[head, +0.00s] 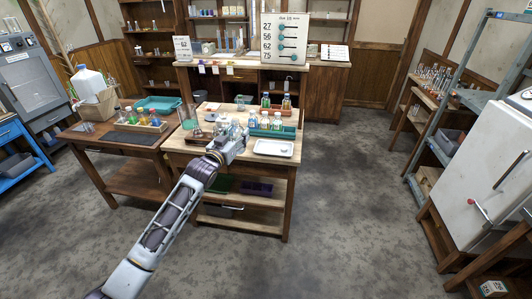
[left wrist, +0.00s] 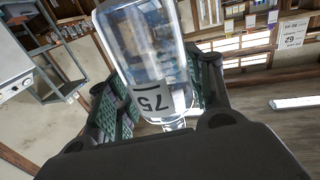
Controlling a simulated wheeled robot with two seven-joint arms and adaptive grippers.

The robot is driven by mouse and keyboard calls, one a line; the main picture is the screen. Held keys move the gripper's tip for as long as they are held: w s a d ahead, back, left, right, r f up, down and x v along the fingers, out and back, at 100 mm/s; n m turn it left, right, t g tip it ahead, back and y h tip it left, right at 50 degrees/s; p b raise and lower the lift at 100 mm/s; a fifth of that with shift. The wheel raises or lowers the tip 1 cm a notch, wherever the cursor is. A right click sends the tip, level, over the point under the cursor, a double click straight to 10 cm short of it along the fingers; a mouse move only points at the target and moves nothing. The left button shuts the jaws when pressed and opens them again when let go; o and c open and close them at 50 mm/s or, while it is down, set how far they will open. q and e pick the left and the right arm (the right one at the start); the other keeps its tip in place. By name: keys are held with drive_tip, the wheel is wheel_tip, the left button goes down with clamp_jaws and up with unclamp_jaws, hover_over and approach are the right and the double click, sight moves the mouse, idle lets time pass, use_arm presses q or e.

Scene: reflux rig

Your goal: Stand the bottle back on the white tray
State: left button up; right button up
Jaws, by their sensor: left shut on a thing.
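My left gripper (head: 232,142) is above the front part of the wooden workbench, left of the white tray (head: 273,154). In the left wrist view the gripper (left wrist: 155,92) has its green-padded fingers on both sides of a clear glass bottle (left wrist: 143,38) with a white "75" label, and is shut on it. In the head view the held bottle is small and hard to tell from the glassware behind it. The white tray lies flat near the bench's front right edge, mostly bare, with a small thing on it. My right gripper is not in view.
A green rack (head: 289,132) with several bottles stands just behind the tray. More glassware crowds the bench left of it. A side table (head: 95,150) with a bottle rack adjoins on the left. A sign (head: 284,40) with numbers stands on the rear bench. The floor in front is clear.

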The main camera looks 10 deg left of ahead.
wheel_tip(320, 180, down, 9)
drive_tip(key=b, duration=0.8)
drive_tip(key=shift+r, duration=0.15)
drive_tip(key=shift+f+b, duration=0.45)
drive_tip(key=shift+b, duration=0.05)
